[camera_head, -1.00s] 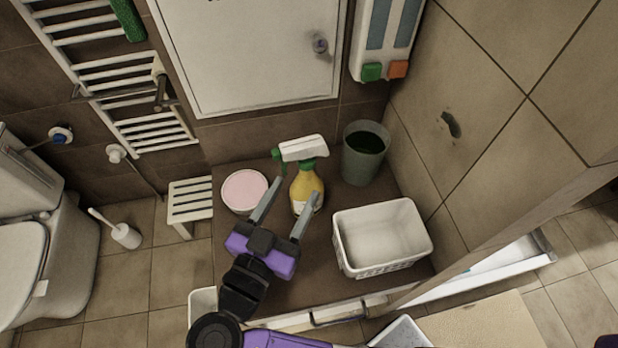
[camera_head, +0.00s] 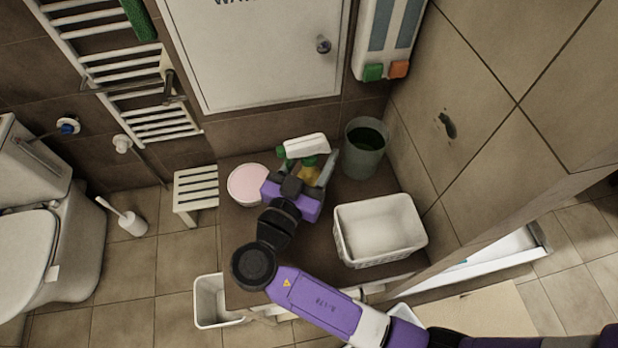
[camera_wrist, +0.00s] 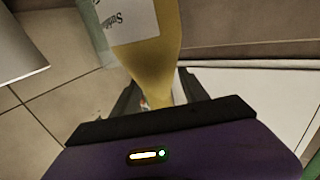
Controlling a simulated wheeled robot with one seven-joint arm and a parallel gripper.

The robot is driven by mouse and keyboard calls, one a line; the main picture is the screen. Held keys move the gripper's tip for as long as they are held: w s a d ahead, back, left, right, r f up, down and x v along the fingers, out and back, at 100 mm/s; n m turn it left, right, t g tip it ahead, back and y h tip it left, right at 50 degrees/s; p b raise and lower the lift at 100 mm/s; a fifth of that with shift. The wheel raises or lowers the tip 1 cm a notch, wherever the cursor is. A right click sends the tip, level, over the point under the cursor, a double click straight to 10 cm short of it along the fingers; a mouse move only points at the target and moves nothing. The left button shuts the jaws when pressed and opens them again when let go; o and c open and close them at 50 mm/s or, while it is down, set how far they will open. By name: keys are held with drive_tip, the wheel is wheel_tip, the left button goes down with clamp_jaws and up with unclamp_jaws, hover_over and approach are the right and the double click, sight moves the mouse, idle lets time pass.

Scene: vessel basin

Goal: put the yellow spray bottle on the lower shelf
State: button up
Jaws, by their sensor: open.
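In the wrist view the yellow bottle (camera_wrist: 155,60), with a white label, fills the middle between the fingers. I cannot tell whether either finger touches it. I cannot make out the lower shelf for certain.
A pink-topped round tub (camera_head: 247,184) stands left of my gripper. A grey-green bin (camera_head: 364,160) is behind right, and a white basket (camera_head: 352,243) is at the right. A white slatted stool (camera_head: 194,190) stands on the floor left of the counter.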

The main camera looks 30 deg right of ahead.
clamp_jaws()
idle(1.3)
